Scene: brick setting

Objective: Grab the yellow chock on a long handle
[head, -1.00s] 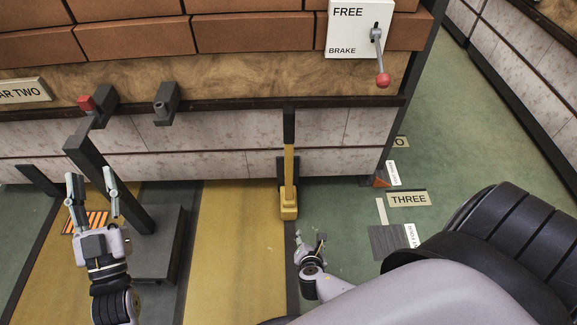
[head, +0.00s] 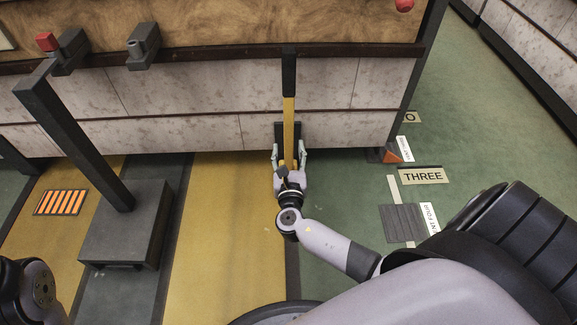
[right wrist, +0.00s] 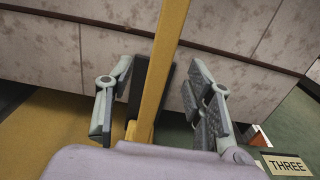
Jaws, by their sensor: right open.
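The yellow chock's long handle stands upright against the pale stone wall, with a yellow shaft (head: 288,119) and a black grip (head: 289,75) at the top. Its yellow base is hidden behind my right gripper (head: 289,158) in the head view. My right gripper is open, with one finger on each side of the yellow shaft. In the right wrist view the shaft (right wrist: 163,70) passes between the spread fingers, with gaps on both sides. My left gripper is out of view; only part of my left arm shows at the lower left.
A dark post (head: 75,140) on a grey block (head: 125,225) stands to the left. An orange-striped plate (head: 61,203) lies on the yellow floor. A THREE sign (head: 423,175) and a small orange wedge (head: 392,156) are at right. Green floor is open farther right.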

